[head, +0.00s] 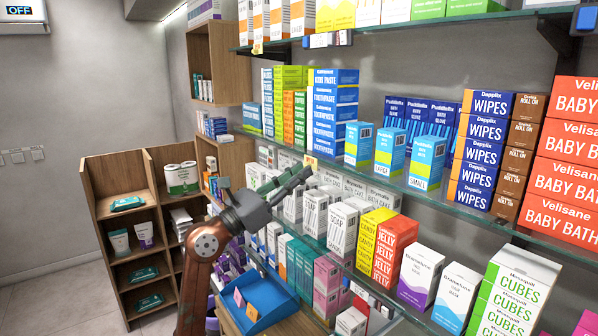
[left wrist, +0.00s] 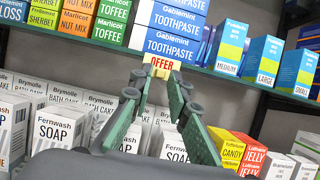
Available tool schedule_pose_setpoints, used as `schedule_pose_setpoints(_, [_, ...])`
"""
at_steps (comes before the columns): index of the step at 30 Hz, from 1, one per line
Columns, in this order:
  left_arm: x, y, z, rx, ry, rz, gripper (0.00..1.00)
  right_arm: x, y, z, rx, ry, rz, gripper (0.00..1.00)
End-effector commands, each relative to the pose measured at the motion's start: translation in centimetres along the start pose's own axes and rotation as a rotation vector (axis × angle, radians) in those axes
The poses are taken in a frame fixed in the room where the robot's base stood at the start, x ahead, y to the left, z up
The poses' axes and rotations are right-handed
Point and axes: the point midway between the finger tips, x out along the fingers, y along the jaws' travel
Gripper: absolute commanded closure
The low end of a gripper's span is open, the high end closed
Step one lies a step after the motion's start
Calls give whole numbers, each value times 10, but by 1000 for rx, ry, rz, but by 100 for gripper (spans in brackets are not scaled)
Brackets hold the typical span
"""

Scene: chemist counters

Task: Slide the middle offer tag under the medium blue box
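My left gripper (head: 303,172) reaches up to the edge of the glass shelf with the blue boxes. Its fingers, seen in the left wrist view (left wrist: 161,80), are closed in on a small yellow offer tag (left wrist: 160,65) with red lettering. The tag sticks out beyond the fingertips, in front of the toothpaste boxes; it also shows in the head view (head: 311,161). The medium blue box (head: 358,145) stands upright on the shelf, right of the tag. Its blue, green and white front shows in the left wrist view (left wrist: 230,48). My right gripper is not in view.
The large box (head: 388,152) and small box (head: 426,162) stand right of the medium box. Toothpaste boxes (head: 335,112) stand left of it. A blue tray (head: 270,297) holds other small tags.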

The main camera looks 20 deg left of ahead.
Motion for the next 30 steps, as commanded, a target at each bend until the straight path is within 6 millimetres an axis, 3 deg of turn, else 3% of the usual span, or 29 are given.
schedule_pose_setpoints(10, [6, 0, -1, -1, 1, -1, 84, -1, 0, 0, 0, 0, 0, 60])
schedule_pose_setpoints(18, [5, 0, -1, -1, 1, 0, 100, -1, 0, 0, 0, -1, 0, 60])
schedule_pose_setpoints(30, [5, 0, -1, -1, 1, 0, 100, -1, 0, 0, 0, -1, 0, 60])
